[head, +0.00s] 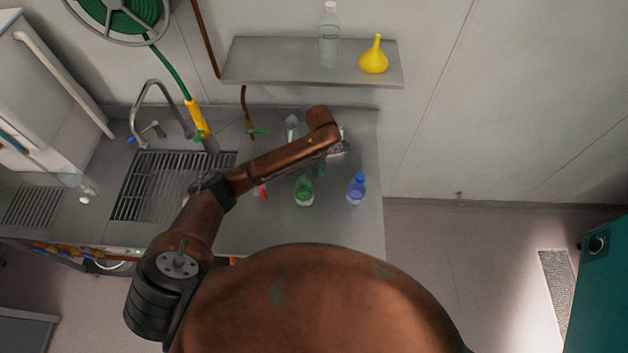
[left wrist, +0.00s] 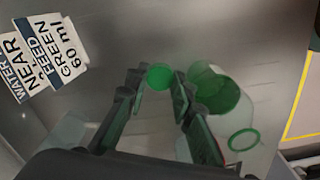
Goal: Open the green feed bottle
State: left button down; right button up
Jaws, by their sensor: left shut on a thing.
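The green feed bottle (head: 304,192) stands on the steel counter, a clear bottle with green liquid. It also shows in the left wrist view (left wrist: 220,97), right of the fingers, with a green ring at its near end. My left gripper (head: 335,148) is over the counter, just behind and right of the bottle. In the left wrist view its fingers (left wrist: 160,80) are shut on a round green cap (left wrist: 159,76). The cap appears apart from the bottle, to its side. My right gripper is out of view.
A blue bottle (head: 356,190) stands right of the green one. A shelf (head: 290,75) above holds a clear bottle (head: 329,35) and a yellow flask (head: 373,56). A sink (head: 170,185) is at left. A label (left wrist: 42,58) reads green feed, 60 ml.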

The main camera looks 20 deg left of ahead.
pick_arm(q)
send_over(319, 185)
notch_tip(319, 185, down, 4)
jog(key=shift+f, duration=2.25)
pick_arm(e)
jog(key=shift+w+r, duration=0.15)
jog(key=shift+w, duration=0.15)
pick_arm(q)
jog(key=shift+f, duration=0.1)
jog(key=c, duration=1.7)
grip_release()
notch_tip(319, 185, up, 12)
jog(key=shift+r, duration=0.15)
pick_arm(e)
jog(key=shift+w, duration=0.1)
